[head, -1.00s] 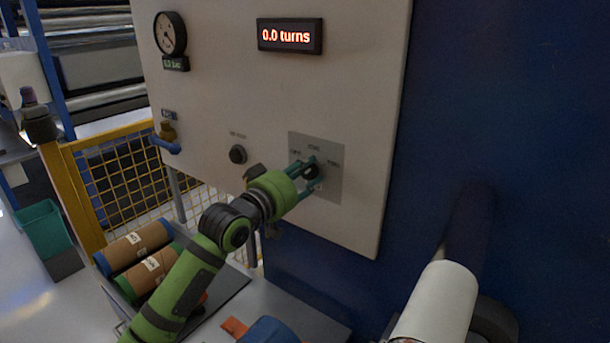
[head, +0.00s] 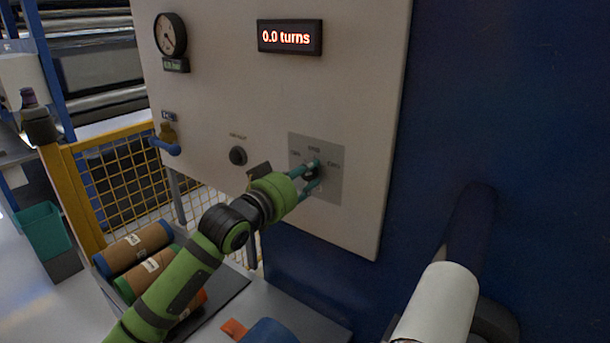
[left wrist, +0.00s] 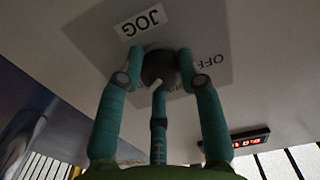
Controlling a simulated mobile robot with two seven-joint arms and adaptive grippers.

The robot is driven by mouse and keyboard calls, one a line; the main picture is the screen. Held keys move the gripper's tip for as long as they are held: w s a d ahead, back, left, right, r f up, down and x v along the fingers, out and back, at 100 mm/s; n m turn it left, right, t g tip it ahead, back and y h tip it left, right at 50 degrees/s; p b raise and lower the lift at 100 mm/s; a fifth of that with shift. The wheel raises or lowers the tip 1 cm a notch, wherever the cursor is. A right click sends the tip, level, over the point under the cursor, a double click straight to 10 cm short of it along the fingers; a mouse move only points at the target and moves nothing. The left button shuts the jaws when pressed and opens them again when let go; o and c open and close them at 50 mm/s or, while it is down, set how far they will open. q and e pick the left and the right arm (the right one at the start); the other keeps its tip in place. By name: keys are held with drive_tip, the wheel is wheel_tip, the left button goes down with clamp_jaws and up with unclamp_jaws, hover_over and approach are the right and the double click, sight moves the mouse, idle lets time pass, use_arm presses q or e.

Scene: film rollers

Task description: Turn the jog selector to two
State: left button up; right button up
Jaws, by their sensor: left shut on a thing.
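The jog selector is a dark round knob (head: 310,173) on a grey square plate (head: 333,186) on the white panel. My left gripper (head: 314,175) reaches up to it from the lower left, its teal fingers on either side of the knob. In the left wrist view the fingers (left wrist: 160,78) are shut on the knob (left wrist: 158,62), which has a pale mark on its edge. The plate labels JOG (left wrist: 142,21) and OFF (left wrist: 202,61) read there; another label is partly hidden behind the gripper. My right gripper is in neither view.
A red display (head: 290,37) reads 0.0 turns. A dial gauge (head: 170,35), a yellow-and-blue valve (head: 167,139) and a black button (head: 238,156) are on the panel. Rollers (head: 147,269) lie below left by a yellow mesh fence (head: 128,181). A white roll (head: 438,302) is at lower right.

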use_arm(q)
drive_tip(key=o, duration=1.1)
drive_tip(key=shift+o, duration=0.2)
drive_tip(key=v, duration=1.2)
